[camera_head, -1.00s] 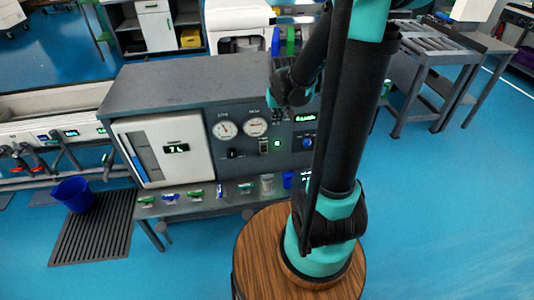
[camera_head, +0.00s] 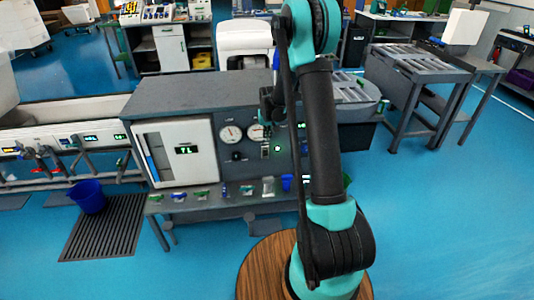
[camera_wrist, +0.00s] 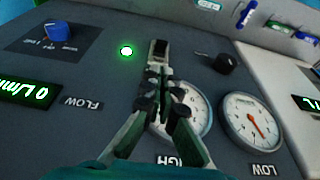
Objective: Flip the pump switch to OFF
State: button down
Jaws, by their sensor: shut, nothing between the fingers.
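The pump switch, a small dark rocker on a pale plate, shows at the top middle of the wrist view (camera_wrist: 158,50), just beyond my fingertips. In the head view the switch (camera_head: 265,151) sits on the grey panel below the gauges, left of a lit green lamp (camera_head: 278,148). The green lamp also glows in the wrist view (camera_wrist: 126,51). My gripper (camera_wrist: 165,84) is shut and empty, pointing at the panel near the switch; I cannot tell whether it touches. My arm hides the right part of the panel in the head view. The switch's lettering is not readable.
The wrist view is upside down. It shows the LOW gauge (camera_wrist: 252,122), the HIGH gauge (camera_wrist: 188,112) partly behind my fingers, a black knob (camera_wrist: 226,63), a blue knob (camera_wrist: 58,30) and a flow display (camera_wrist: 28,92). Small valves line a ledge (camera_head: 210,203) below the panel.

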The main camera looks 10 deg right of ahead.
aim_at(266, 154)
jog(key=shift+f, duration=0.15)
jog(key=x, duration=1)
dwell(0.4)
